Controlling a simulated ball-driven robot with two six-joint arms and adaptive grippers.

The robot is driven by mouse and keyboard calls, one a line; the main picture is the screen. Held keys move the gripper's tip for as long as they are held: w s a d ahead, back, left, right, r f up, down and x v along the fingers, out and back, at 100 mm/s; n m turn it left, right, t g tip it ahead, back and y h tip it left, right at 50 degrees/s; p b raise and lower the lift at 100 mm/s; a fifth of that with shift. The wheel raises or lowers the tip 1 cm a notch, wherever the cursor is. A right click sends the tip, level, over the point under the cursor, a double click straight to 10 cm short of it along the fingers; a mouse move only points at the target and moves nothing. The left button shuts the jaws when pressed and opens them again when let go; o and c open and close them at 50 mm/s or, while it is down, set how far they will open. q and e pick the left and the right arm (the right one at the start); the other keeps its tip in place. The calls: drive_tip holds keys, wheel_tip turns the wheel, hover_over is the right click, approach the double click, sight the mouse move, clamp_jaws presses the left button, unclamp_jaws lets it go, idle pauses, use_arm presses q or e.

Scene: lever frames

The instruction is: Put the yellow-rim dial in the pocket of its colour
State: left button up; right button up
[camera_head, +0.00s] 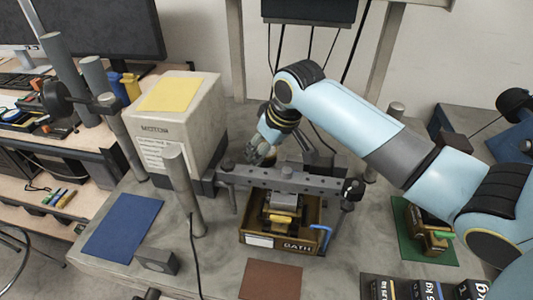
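I cannot make out a yellow-rim dial or a set of coloured pockets for certain. A yellow square pad (170,94) lies on top of the pale box. My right gripper (261,153) hangs from the blue arm that comes in from the right. It points down behind the grey metal beam, close to the box's right side. It is small and dark here, so I cannot tell whether its fingers are open or hold anything. My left gripper is not in view.
The grey beam (285,180) crosses above a brown tray (262,238) holding a yellow-topped part (281,217). A blue pad (122,227), a brown-red pad (270,281) and a green pad (408,224) lie on the table. Upright posts (184,190) flank the box (180,128).

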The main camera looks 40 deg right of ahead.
drive_tip(key=shift+f, duration=1.2)
drive_tip(key=shift+f, duration=0.1)
drive_tip(key=o, duration=0.9)
drive_tip(key=shift+o, duration=0.2)
